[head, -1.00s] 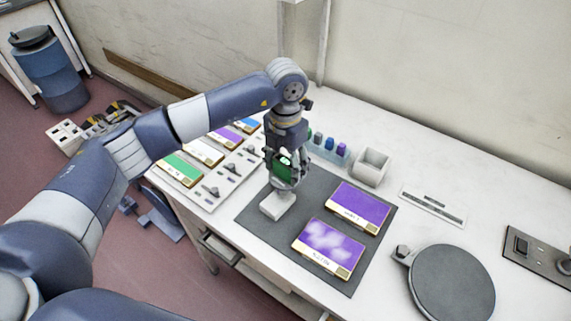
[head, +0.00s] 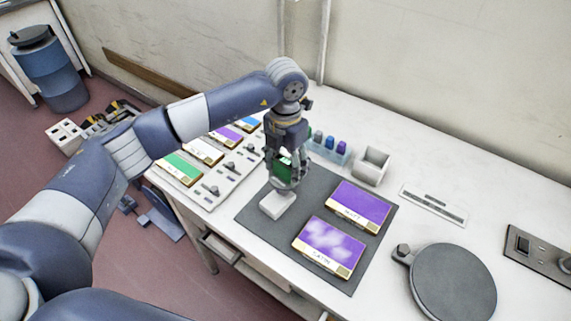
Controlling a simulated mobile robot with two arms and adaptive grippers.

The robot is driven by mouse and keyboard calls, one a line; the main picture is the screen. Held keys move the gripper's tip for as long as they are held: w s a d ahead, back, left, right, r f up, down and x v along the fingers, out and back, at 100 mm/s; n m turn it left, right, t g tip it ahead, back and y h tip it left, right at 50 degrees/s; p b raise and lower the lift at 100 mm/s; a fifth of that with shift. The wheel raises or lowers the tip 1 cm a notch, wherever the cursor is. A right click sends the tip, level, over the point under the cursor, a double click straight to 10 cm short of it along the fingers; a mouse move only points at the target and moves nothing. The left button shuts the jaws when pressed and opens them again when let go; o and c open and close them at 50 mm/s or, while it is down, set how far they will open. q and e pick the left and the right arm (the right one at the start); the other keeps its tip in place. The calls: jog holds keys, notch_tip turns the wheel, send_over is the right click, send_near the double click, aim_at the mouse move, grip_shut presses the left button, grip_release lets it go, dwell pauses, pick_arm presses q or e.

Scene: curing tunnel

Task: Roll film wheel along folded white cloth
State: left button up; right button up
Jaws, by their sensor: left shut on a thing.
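My left gripper (head: 285,176) points down over the dark mat and is shut on a green film wheel (head: 283,169), partly hidden by the fingers. The folded white cloth (head: 277,204) lies on the mat (head: 256,230), just below and in front of the gripper. The wheel is close above the cloth's far end; I cannot tell whether they touch. My right gripper is not in view.
Two purple sample panels (head: 360,205) (head: 330,247) lie on the mat to the right. A tray with small coloured rollers (head: 329,142) and an empty white box (head: 372,165) stand behind. A round grey plate (head: 452,285) lies at the right. Sample cards (head: 180,168) sit at the left.

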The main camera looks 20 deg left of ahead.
aim_at(276, 184)
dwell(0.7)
pick_arm(q)
jog(key=shift+s, duration=0.1)
jog(key=shift+s+a, duration=0.25)
jog(key=shift+s, duration=0.25)
jog(key=shift+s+a, duration=0.25)
jog(key=shift+s, duration=0.2)
jog(key=shift+s+a+b, duration=0.2)
jog(key=shift+s+b, duration=0.15)
jog(key=shift+s, duration=0.2)
jog(key=s, duration=0.1)
jog(key=s+a, duration=0.1)
jog(key=shift+s+a+b, duration=0.15)
jog(key=shift+s+b, duration=0.2)
dwell(0.3)
